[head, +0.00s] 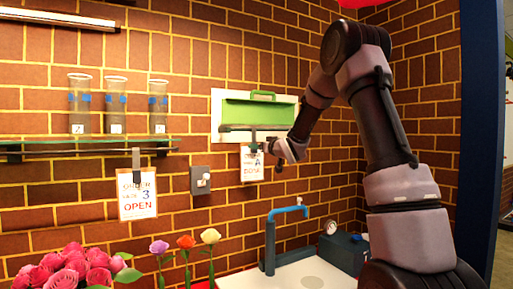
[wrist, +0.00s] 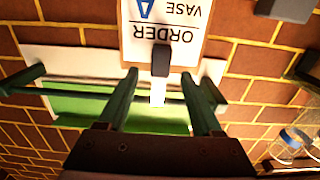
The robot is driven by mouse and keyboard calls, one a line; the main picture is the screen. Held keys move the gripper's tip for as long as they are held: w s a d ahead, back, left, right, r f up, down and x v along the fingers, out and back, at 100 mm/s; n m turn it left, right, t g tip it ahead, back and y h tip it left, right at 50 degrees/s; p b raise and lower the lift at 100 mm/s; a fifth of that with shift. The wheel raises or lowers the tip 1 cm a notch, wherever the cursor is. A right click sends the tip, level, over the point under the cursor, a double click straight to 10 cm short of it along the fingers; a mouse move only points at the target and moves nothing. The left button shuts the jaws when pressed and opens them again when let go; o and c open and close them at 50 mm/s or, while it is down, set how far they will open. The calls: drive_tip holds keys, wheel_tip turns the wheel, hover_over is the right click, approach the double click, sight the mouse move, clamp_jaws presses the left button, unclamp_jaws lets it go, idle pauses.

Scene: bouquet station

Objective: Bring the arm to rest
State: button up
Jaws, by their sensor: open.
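My arm reaches in from the right in the head view, and my gripper (head: 272,154) is at the wall, just right of a hanging order card (head: 252,165). In the wrist view my gripper (wrist: 160,78) is open, its two fingers apart. Between the fingertips in that picture is the dark clip (wrist: 160,60) of the card, which reads "ORDER VASE A" upside down (wrist: 180,15). I cannot tell whether the fingers touch the clip. Nothing is seen gripped.
A green panel with a handle (head: 258,115) in a white frame is behind the gripper. A glass shelf (head: 90,145) holds three vases (head: 115,105). Another card (head: 137,195) hangs left. Below are pink flowers (head: 68,270), single flowers (head: 185,242) and a blue tap (head: 270,240).

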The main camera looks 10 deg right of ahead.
drive_tip(key=s+d+r+m+g+h, duration=0.1)
drive_tip(key=s+d+m+g+h, duration=0.2)
drive_tip(key=s, duration=1)
drive_tip(key=s+d+r+m+g+h, duration=0.1)
drive_tip(key=s+d+m+g+h, duration=0.3)
drive_tip(key=s, duration=0.9)
drive_tip(key=s+a+f+g+y, duration=0.1)
drive_tip(key=s+f, duration=0.2)
drive_tip(key=s, duration=0.7)
drive_tip(key=s+a+f+g+y, duration=0.2)
drive_tip(key=s+f, duration=0.1)
drive_tip(key=s, duration=0.8)
drive_tip(key=shift+s+m+y, duration=0.3)
drive_tip(key=shift+m, duration=0.1)
